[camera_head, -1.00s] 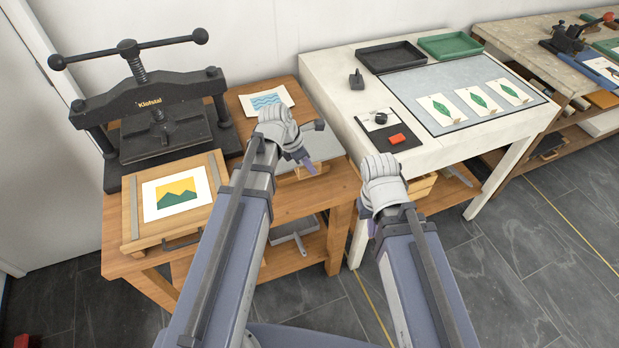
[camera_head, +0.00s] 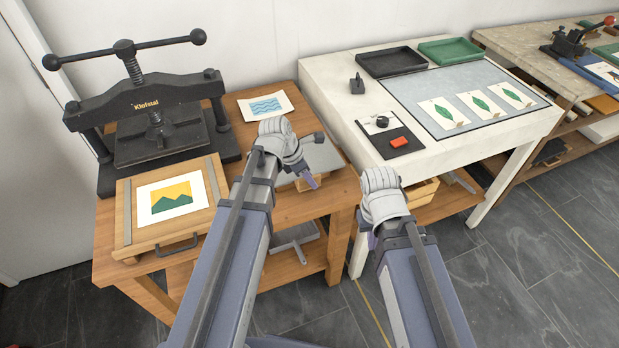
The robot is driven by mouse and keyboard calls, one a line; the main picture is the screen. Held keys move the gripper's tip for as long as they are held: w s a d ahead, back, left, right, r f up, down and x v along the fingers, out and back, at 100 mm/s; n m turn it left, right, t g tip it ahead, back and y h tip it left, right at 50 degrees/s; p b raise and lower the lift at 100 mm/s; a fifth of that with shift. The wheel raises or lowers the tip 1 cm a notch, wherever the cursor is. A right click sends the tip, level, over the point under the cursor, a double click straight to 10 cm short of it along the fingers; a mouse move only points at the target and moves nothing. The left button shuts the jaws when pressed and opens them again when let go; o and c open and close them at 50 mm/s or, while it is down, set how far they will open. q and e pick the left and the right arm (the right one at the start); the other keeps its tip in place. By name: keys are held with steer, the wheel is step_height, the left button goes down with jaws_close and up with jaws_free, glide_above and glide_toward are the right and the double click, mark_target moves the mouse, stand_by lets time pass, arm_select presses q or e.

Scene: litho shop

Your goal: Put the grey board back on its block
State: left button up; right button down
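The grey board (camera_head: 328,158) is a flat, light grey plate on the wooden bench, right of centre in the head view. My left arm hides part of it. A small wooden block (camera_head: 310,183) shows at the board's front edge; I cannot tell whether the board rests on it. My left gripper (camera_head: 312,181) is over the board and block, pointing down and away. Its fingers are mostly hidden, so its opening is unclear. My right gripper (camera_head: 371,241) is low in front of the gap between the bench and white table, its fingers mostly hidden behind its wrist.
A black screw press (camera_head: 150,105) stands at the bench's left, behind a wooden tray (camera_head: 126,205) with a mountain print. A blue wave print (camera_head: 265,105) lies behind my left gripper. The white table (camera_head: 345,90) on the right carries trays and leaf prints. Grey floor is open at front right.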

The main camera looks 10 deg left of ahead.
arm_select(q)
steer(key=shift+o, duration=0.8)
steer(key=shift+r, duration=0.25)
steer(key=p+v, duration=1.2)
steer(key=s+d+f+m+g+y, duration=0.1)
steer(key=s+d+m, duration=0.4)
steer(key=m, duration=0.9)
steer(key=s+d+f+m+g+y, duration=0.1)
steer(key=s+d+m+y, duration=0.2)
steer(key=m, duration=1.1)
steer(key=s+d, duration=0.3)
steer(key=s, duration=0.2)
steer(key=shift+s+d+m+g+y+b, duration=0.2)
steer(key=shift+m+g+y+b, duration=0.1)
steer(key=shift+y, duration=0.1)
